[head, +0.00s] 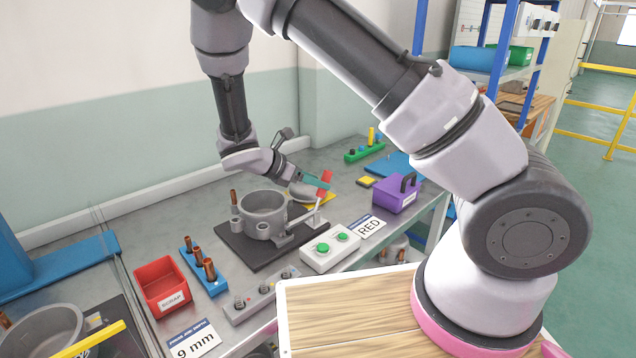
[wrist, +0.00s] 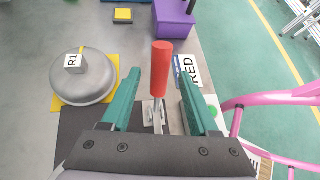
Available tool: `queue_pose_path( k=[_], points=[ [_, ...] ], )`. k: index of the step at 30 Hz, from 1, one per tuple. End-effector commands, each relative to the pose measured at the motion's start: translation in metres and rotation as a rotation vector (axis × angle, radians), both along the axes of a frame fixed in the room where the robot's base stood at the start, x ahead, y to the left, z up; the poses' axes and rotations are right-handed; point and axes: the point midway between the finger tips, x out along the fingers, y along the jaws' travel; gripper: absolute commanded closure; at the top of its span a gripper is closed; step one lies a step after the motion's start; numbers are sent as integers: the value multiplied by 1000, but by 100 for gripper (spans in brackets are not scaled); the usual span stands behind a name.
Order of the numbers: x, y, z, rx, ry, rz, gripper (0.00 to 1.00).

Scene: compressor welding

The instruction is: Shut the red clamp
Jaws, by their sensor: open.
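The red clamp's handle (wrist: 161,70) stands up between the two green fingers of my gripper (wrist: 157,92) in the wrist view, with clear space on both sides. Its metal lever and base (wrist: 154,112) show below. In the head view the red handle (head: 325,183) is tilted upright at the right of the dark fixture plate (head: 245,255). My gripper (head: 318,182) is open there, around the handle. A grey cylindrical compressor body (head: 262,215) stands on the plate beside the clamp.
A grey dome marked R1 (wrist: 82,80) sits on a yellow mat left of the gripper. A purple box (head: 397,195) stands to the right. A white box with green buttons (head: 330,248) and a RED sign (head: 369,228) are in front. A red scrap bin (head: 162,286) is at left.

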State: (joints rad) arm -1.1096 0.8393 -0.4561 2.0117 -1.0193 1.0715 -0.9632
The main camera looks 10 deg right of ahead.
Motion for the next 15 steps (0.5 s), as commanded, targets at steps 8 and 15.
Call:
queue_pose_path(
  k=[8, 15],
  points=[
    [-16, 45, 31, 4, -2, 3, 39],
    [-26, 71, 50, 3, -2, 3, 39]
  ],
)
